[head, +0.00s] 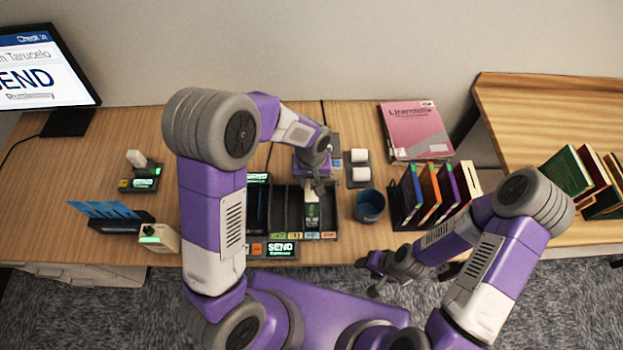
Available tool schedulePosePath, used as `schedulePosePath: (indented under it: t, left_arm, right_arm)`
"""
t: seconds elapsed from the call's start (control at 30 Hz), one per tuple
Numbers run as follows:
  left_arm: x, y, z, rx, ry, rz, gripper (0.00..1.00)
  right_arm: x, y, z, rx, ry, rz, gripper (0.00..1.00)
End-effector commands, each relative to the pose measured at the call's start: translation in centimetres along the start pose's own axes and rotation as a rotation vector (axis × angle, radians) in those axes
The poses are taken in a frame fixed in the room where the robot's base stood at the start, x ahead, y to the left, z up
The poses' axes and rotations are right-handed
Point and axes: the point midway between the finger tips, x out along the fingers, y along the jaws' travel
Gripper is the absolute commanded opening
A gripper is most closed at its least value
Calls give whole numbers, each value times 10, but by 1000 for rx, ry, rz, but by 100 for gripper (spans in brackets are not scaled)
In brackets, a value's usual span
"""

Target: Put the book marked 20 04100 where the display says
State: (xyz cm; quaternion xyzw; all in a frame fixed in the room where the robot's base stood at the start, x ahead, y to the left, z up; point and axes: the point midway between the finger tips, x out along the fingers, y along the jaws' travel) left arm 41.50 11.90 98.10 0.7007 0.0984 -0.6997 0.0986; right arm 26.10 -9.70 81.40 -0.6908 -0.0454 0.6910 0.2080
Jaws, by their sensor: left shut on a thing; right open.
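My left gripper (316,186) is above the black sorter (334,222) and shut on a narrow thing, apparently a book (312,212), with a pale top and a dark green face. The book stands upright in or just over one of the sorter's right-hand compartments; I cannot tell if it touches the bottom. Its marking is too small to read. A small display (281,249) at the sorter's front reads SEND. The monitor (32,72) at the far left also shows SEND, partly cut off. My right gripper (372,278) is open and empty in front of the table edge.
A blue cup (369,206) stands right of the sorter, then a rack of several books (430,193). A pink book (415,130) lies behind. A card holder (120,224) and small devices (158,237) stand left. More books (567,172) stand far right.

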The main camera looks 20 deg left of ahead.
Motion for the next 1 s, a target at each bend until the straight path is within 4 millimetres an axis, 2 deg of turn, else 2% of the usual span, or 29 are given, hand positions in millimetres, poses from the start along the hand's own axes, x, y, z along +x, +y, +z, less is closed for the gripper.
schedulePosePath:
  t: [0.87,0.9,1.0]
  left_arm:
    - [11,0,0,0,1,1,0]
    - [12,0,0,0,1,1,41]
    - [11,0,0,0,1,1,57]
  right_arm:
    - [10,4,0,0,0,0,54]
    - [10,4,0,0,0,0,54]
    - [9,4,0,0,0,0,54]
